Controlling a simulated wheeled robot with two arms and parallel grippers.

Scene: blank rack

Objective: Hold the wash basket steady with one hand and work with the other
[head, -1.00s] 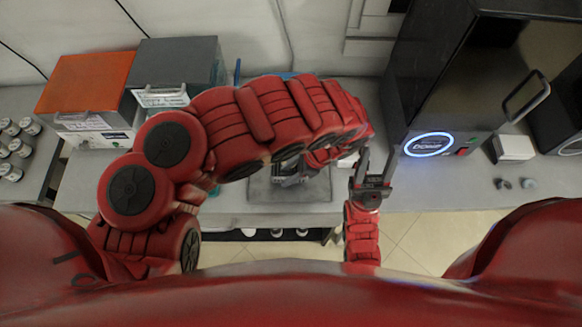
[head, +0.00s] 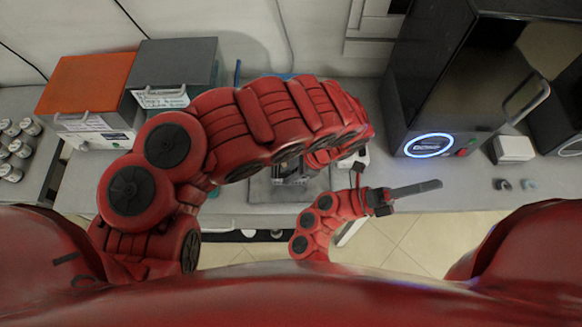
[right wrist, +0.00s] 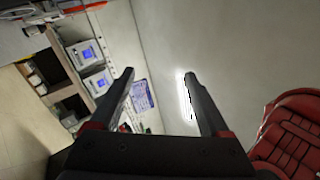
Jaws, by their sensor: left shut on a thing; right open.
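My left arm arches in from the left in the head view. Its gripper (head: 290,168) is small and largely covered by the arm, low over a dark grey tray-like surface (head: 262,192) on the bench. It is shut on what seems to be the wash basket, of which little can be made out beneath the arm.
A black machine with a glowing blue ring (head: 429,145) stands at the right, with a small white box (head: 513,149) beside it. An orange-topped box (head: 85,85) and a grey-topped box (head: 175,65) stand at the back left. Several small jars (head: 15,150) are at the far left.

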